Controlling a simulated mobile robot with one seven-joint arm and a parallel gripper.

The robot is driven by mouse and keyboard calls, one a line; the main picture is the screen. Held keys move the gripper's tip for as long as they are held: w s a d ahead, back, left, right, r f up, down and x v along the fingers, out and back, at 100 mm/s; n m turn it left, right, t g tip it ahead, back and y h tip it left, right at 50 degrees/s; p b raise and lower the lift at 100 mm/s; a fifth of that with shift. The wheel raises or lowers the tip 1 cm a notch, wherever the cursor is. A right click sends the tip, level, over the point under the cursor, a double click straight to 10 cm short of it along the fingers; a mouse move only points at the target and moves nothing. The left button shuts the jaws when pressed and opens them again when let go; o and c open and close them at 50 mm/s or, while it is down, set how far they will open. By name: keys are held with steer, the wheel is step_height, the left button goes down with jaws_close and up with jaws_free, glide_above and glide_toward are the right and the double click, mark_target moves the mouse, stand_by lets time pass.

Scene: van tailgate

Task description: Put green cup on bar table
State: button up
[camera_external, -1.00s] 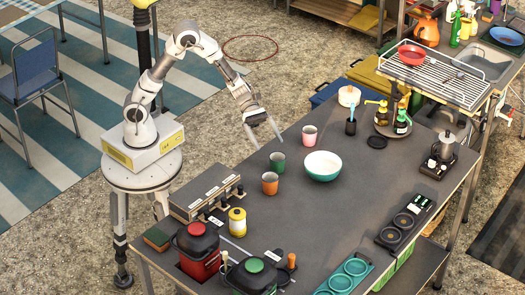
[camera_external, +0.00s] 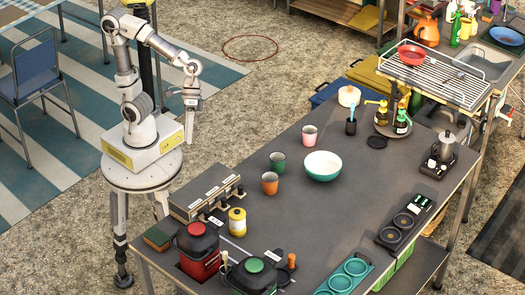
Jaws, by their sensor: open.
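The green cup (camera_external: 277,162) stands upright on the large dark grey table (camera_external: 345,215), near its left edge, between the orange cup (camera_external: 270,184) and the pink cup (camera_external: 310,135). I cannot tell from the picture which surface is called the bar table. My gripper (camera_external: 189,138) is open and empty, pointing down. It hangs left of the table, beside my own base, well apart from the green cup. Nothing hides the cup.
A white and teal bowl (camera_external: 323,167) stands right of the green cup. A grey box with knobs (camera_external: 205,192) and a yellow canister (camera_external: 237,222) stand at the table's left front. A wire rack (camera_external: 440,80) rises at the back right. The table's middle is clear.

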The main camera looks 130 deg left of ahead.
steer(key=s+a+r+m+t+y, duration=0.1)
steer(key=s+r+m+y, duration=0.3)
steer(key=m, duration=0.6)
steer(key=s+t+y, duration=0.1)
steer(key=s, duration=0.1)
steer(key=shift+s, duration=0.35)
step_height(320, 180, up, 13)
steer(key=p, duration=1.3)
